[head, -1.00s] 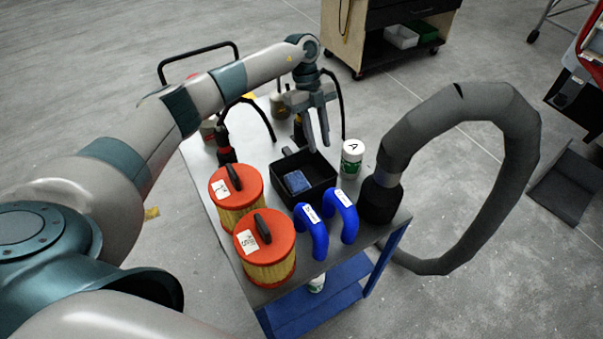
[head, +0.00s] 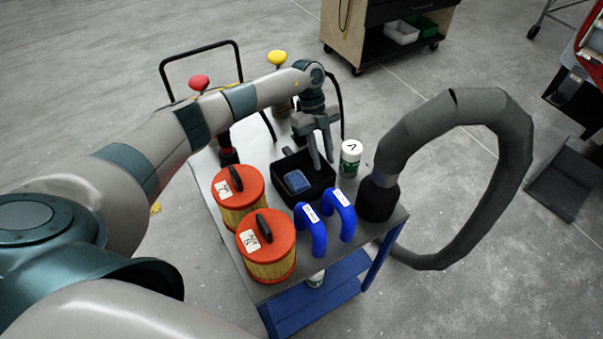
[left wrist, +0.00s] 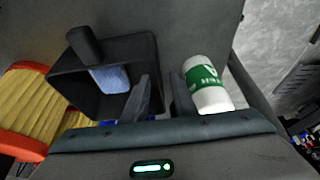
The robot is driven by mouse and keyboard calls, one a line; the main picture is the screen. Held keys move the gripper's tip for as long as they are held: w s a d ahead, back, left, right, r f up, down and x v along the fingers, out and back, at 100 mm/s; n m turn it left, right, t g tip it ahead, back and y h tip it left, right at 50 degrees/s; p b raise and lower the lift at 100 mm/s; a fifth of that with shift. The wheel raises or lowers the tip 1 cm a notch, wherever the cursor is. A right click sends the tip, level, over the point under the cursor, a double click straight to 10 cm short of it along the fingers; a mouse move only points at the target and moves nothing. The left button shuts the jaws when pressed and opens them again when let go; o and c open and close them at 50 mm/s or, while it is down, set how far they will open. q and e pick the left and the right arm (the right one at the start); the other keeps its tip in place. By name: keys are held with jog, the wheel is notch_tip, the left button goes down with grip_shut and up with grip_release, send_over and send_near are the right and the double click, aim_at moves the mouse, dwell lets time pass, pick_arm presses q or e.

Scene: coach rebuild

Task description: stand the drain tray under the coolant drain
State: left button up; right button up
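The black open-topped tray (head: 322,191), which I take for the drain tray, sits on the cart top with a blue block (head: 297,181) inside. Its stubby handle is at the far left side. It also shows in the left wrist view (left wrist: 66,89). My left gripper (head: 324,164) points down at the tray's far right wall. In the left wrist view its fingers (left wrist: 160,98) are apart, with nothing seen held between them. Whether they touch the wall I cannot tell. My right gripper is not in view. I cannot make out the coolant drain.
A white-and-green bottle (head: 351,158) stands right of the tray, close to my left gripper. Two orange-topped filters (head: 267,246), blue hoses (head: 342,218) and a thick grey hose (head: 515,150) crowd the cart (head: 395,218).

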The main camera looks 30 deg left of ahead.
pick_arm(q)
jog(key=shift+x, duration=0.95)
grip_shut()
